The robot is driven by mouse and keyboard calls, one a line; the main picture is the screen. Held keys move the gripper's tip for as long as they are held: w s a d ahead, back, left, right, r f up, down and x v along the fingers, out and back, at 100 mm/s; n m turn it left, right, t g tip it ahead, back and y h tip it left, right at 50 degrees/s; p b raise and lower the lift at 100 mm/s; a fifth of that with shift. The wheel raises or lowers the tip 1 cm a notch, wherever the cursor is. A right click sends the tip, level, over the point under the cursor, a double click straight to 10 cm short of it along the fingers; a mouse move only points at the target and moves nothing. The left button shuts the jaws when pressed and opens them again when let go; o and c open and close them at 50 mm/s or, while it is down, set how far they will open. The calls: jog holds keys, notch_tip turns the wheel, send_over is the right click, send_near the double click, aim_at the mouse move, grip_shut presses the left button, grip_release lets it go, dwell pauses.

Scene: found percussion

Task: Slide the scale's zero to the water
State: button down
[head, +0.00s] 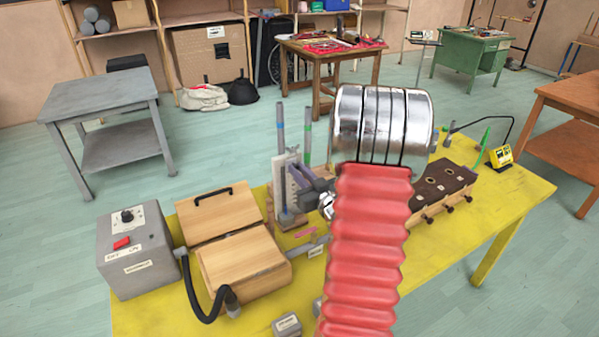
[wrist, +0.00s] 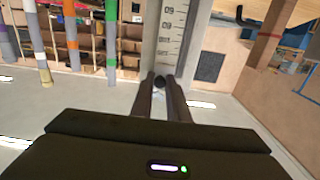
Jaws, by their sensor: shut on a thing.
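The scale (wrist: 172,35) is a pale upright strip with dark tick marks and numbers, which appear upside down in the wrist view. My gripper (wrist: 161,84) is shut on a small dark knob (wrist: 160,81) at the end of the scale. In the head view my gripper (head: 303,181) is at the scale, partly hidden by my arm. I cannot make out the water level or the scale's zero mark.
A green-banded tube (head: 307,135) stands behind the scale. A dark brown block with holes (head: 440,187) is at the right.

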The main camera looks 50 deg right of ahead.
jog(key=shift+r, duration=0.6)
jog(key=c, duration=1.7)
grip_release()
jog(key=shift+s, duration=0.1)
jog(key=v, duration=1.3)
jog(key=shift+s+a, duration=0.1)
jog(key=shift+s, duration=0.2)
